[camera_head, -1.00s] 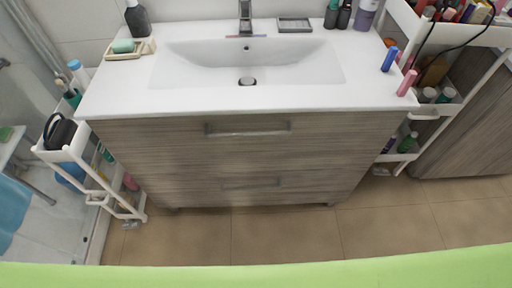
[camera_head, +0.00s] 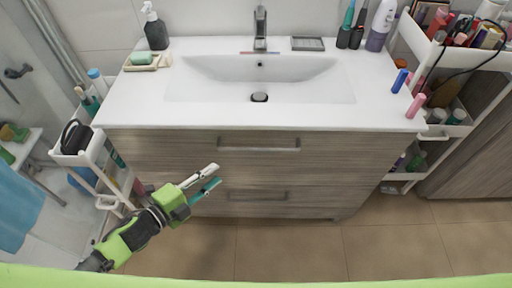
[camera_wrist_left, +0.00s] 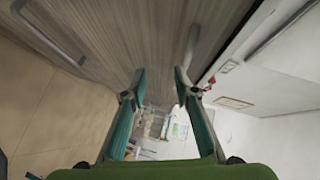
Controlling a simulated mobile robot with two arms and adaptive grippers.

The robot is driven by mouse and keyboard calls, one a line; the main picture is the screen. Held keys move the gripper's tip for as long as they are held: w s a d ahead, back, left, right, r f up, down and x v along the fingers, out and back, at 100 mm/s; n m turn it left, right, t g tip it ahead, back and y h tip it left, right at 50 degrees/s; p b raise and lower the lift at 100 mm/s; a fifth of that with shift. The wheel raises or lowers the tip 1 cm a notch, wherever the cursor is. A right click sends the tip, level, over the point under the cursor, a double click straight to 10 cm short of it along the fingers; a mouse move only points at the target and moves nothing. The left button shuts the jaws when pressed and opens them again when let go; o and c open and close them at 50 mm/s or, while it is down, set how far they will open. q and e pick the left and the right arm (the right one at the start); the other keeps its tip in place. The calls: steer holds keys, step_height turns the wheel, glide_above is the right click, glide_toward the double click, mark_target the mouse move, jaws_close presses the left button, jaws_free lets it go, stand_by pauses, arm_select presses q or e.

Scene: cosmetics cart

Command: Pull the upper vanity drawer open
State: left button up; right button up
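The vanity has two wood-grain drawers, both closed flush. The upper drawer (camera_head: 185,150) has a long metal bar handle (camera_head: 259,145) at its upper middle. The lower drawer (camera_head: 320,197) has a similar handle (camera_head: 258,196). My left gripper (camera_head: 212,178) is in front of the drawer fronts, left of and below the upper handle, apart from it. Its two fingers are spread with nothing between them. The left wrist view shows the open fingers (camera_wrist_left: 160,80) beside the wood front, with one handle (camera_wrist_left: 48,35) at upper left and another (camera_wrist_left: 191,48) near the top middle. My right gripper is not visible.
A white sink top (camera_head: 130,108) overhangs the drawers. A white cart (camera_head: 92,155) with bottles stands left of the vanity, close to my left arm. Another loaded cart (camera_head: 440,130) stands at the right. The tiled floor (camera_head: 290,250) in front is clear.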

mark_target(255, 149)
arm_select(q)
steer(key=s+d+r+m+h, duration=0.2)
steer(key=d+r+m, duration=0.1)
steer(key=r, duration=0.2)
steer(key=shift+g, duration=0.4)
steer(key=p+x, duration=0.2)
steer(key=x, duration=1.2)
steer(key=shift+w+a+f, duration=0.1)
steer(key=shift+w, duration=0.05)
steer(key=shift+c, duration=0.4)
jaws_close()
